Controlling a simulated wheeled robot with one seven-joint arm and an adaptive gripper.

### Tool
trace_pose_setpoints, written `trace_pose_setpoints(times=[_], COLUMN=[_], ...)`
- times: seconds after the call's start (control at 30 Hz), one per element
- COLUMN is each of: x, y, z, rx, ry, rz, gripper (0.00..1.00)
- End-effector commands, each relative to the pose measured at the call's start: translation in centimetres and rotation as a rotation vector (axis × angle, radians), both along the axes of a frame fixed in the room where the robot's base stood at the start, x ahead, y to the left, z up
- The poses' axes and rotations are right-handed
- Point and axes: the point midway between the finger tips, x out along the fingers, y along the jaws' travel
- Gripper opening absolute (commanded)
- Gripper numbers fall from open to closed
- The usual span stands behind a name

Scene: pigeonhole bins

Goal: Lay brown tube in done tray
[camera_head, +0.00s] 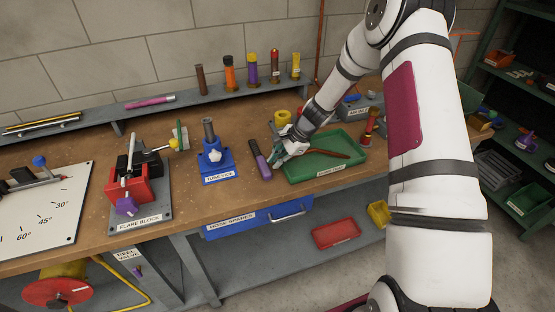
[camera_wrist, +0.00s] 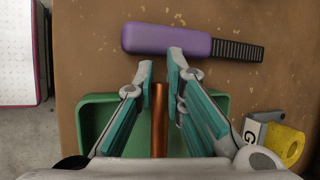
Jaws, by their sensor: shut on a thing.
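The brown tube (camera_wrist: 160,115) lies between the teal fingers of my gripper (camera_wrist: 160,85) in the wrist view, with its near end hidden behind the gripper body. In the head view the tube (camera_head: 328,153) sticks out to the right of my gripper (camera_head: 280,156), over the tray. The green done tray (camera_head: 300,178) sits at the front of the bench. It also shows in the wrist view (camera_wrist: 98,101) beneath the fingers. My gripper is shut on the tube at the tray's left side. I cannot tell whether the tube touches the tray floor.
A purple-handled tool (camera_head: 260,160) lies just left of the tray, close to my fingertips. The blue tube vice (camera_head: 214,158) stands farther left. A yellow roll (camera_head: 282,117) is behind the tray, and a red fitting (camera_head: 369,130) stands at its right end.

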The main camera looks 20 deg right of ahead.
Motion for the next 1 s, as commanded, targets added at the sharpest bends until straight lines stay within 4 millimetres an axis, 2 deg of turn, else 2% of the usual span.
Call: trace_pose_setpoints(times=[0.33, 0.4, 0.43, 0.47, 0.77, 0.93, 1.0], x=[0.0, -0.1, -0.1, -0.1, 0.0, -0.1, -0.3], y=[-0.1, -0.1, -0.1, -0.1, 0.0, -0.1, -0.7], z=[-0.8, -0.8, -0.8, -0.8, -0.7, 0.8, 1.8], rx=[0.001, 0.000, 0.000, 0.000, 0.000, -0.002, -0.002], ry=[0.001, 0.002, 0.002, 0.002, 0.000, -0.001, -0.002], rz=[-0.002, -0.001, -0.001, -0.001, -0.001, 0.001, -0.002], gripper=[0.00, 0.22, 0.29, 0.31, 0.31, 0.31, 0.31])
